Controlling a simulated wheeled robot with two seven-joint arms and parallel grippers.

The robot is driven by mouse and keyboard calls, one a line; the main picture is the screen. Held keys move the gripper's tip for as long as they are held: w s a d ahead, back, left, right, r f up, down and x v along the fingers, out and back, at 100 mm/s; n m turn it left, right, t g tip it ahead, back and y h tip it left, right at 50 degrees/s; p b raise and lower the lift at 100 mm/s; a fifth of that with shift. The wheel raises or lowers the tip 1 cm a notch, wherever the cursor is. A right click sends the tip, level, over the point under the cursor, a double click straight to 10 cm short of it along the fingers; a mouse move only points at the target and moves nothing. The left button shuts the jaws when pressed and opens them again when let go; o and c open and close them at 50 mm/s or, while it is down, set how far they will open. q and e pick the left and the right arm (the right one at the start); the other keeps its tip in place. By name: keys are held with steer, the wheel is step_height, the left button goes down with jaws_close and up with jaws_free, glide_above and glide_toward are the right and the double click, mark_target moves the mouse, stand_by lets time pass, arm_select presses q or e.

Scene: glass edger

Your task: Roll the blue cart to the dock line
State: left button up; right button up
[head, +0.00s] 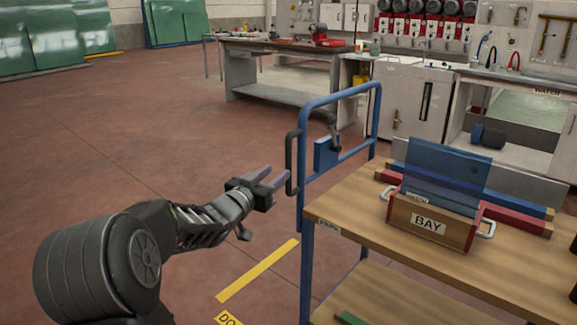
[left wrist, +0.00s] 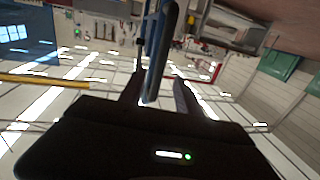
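The blue cart (head: 303,225) has a blue tube frame and wooden shelves. A black grip (head: 290,165) sticks out on the left of its upright frame. My left gripper (head: 278,175) is just left of this grip, its two fingers apart. In the left wrist view, a dark and blue bar (left wrist: 155,55) shows in the gap between the fingers (left wrist: 158,95); I cannot tell whether they touch it. The yellow dock line (head: 258,270) lies on the floor left of the cart, with a partly cut-off label (head: 229,318) by its near end. My right gripper is not in view.
A wooden box marked BAY (head: 430,225) stands on the cart's top with blue glass panels (head: 445,175). Red and blue bars lie behind it. A workbench (head: 285,65) and sink counter (head: 500,110) stand beyond. The red floor to the left is clear.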

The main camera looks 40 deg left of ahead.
mark_target(287, 164)
arm_select(q)
steer(key=shift+w, duration=0.15)
steer(key=x, duration=0.7)
steer(key=shift+w+b, duration=0.3)
jaws_close()
stand_by(1.2)
